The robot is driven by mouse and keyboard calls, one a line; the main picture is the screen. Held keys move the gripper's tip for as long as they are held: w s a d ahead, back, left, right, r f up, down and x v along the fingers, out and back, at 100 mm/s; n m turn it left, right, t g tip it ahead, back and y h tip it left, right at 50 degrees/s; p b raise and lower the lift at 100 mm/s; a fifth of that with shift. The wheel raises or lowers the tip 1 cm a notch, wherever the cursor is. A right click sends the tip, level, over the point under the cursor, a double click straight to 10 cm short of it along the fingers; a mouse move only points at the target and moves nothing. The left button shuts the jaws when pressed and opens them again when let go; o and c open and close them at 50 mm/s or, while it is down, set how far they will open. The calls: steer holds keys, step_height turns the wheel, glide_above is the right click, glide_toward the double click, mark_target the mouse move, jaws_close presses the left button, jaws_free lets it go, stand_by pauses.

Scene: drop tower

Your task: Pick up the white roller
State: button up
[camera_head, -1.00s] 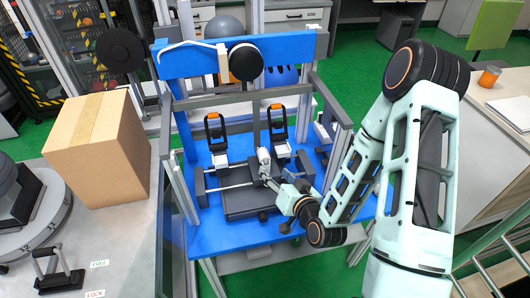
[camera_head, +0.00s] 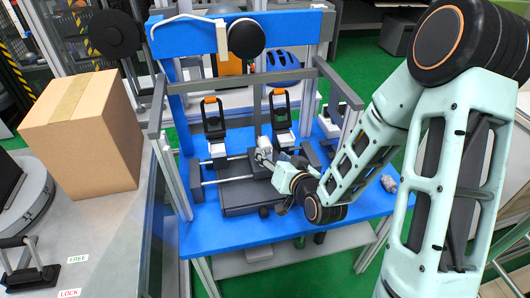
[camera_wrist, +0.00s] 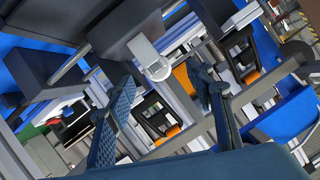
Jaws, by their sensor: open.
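A white roller (camera_head: 264,143) sits at the dark carriage in the middle of the blue-framed tower. In the wrist view a pale rounded piece (camera_wrist: 148,54), apparently this roller, shows just beyond my fingertips, near the middle of the gap. My gripper (camera_head: 266,158) is at the roller's near side in the head view. In the wrist view my gripper (camera_wrist: 163,82) has its two dark fingers spread wide, with nothing held between them. Whether a finger touches the roller I cannot tell.
Two black clamps with orange tops (camera_head: 214,118) (camera_head: 280,107) stand behind the roller. Metal rods and a grey crossbar (camera_head: 255,82) surround it. A small grey-white piece (camera_head: 389,184) lies on the blue table (camera_head: 225,236) at right. A cardboard box (camera_head: 85,145) stands on the left counter.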

mark_target(268, 150)
steer(key=shift+w+a+f+b, duration=0.2)
steer(key=shift+w+a+b, duration=0.1)
steer(key=shift+w, duration=0.2)
steer(key=x, duration=0.5)
steer(key=shift+w+d, duration=0.1)
steer(key=shift+d, duration=0.2)
steer(key=shift+r, duration=0.1)
steer(key=shift+c, duration=0.2)
steer(key=c, duration=1.3)
